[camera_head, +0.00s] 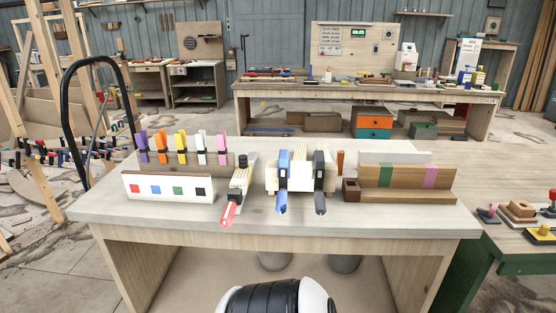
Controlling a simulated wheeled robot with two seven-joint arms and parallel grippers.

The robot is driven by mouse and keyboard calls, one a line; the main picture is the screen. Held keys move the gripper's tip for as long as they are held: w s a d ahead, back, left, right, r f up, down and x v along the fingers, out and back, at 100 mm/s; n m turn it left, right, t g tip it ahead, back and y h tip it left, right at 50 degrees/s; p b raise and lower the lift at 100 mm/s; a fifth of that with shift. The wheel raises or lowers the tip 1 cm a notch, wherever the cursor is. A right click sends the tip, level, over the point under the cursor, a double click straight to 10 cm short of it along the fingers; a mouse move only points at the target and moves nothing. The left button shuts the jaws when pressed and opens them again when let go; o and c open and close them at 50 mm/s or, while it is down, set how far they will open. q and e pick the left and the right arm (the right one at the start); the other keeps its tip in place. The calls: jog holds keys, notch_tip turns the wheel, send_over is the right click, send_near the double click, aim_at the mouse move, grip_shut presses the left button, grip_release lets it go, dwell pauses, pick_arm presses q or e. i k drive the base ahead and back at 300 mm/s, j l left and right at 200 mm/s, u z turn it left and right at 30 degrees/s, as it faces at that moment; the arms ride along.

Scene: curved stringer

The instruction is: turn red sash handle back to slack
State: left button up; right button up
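The red sash handle (229,213) sticks out toward me over the front edge of the workbench. It is at the front end of a pale wooden bar with a dark clamp head (243,161) at its far end. To its right a clamp with a blue handle (281,201) and one with a dark handle (320,203) lie across a pale wooden block (300,178). Whether any clamp is tight or slack cannot be told. Neither of my grippers shows in this view.
A brown wooden box with green and pink bands (408,182) stands at the right. The workbench's front strip (370,222) is mostly clear. A black hoop (66,115) rises behind the left edge.

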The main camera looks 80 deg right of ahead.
aim_at(228, 212)
jog(key=z, duration=1.95)
